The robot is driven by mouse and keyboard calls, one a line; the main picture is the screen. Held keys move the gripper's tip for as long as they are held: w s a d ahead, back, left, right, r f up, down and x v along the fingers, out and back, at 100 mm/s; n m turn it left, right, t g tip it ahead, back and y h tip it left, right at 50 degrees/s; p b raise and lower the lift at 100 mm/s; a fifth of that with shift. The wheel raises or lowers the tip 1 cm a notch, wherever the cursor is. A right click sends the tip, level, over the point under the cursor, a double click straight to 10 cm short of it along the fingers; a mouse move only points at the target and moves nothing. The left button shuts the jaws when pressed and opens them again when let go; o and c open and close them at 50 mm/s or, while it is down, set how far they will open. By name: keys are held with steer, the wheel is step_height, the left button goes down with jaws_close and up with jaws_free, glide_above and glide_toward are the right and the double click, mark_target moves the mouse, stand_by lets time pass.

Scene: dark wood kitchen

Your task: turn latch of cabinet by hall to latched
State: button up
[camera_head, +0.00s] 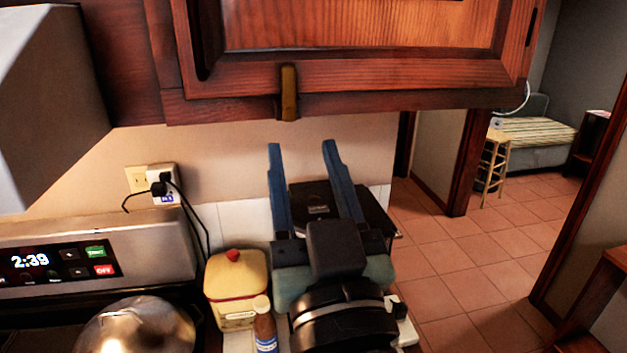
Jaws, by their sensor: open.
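The cabinet by the hall (370,75) is a dark reddish wood wall cabinet across the top of the view. Its door looks closed. The latch (288,93) is a small brown-yellow tab at the door's lower edge. It stands upright, spanning the door's bottom rail and the frame strip below. My gripper (302,146) is below the cabinet, its two blue fingers pointing up and spread apart. It is open and empty. The left fingertip appears just below and slightly left of the latch, the right one farther right. Neither finger appears to touch the latch.
A stove panel (90,262) and metal pot lid (135,325) are at lower left, below a grey hood (50,100). A yellow canister (237,285), a small bottle (264,328) and a black appliance (345,212) stand on the counter. The tiled hall floor (470,255) is clear at right.

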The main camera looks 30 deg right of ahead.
steer(key=shift+p+v, duration=1.95)
steer(key=shift+p, duration=1.2)
steer(key=shift+r, duration=0.15)
steer(key=a+r+n+t+y+b, duration=0.3)
steer(key=a+r+t+y+b, duration=0.2)
steer(key=a+r, duration=0.9)
step_height(320, 180, up, 2)
steer(key=y+b, duration=0.1)
steer(key=b, duration=0.2)
steer(key=shift+s+a+r+t, duration=0.15)
steer(key=shift+r+t, duration=0.1)
steer(key=shift+t, duration=0.15)
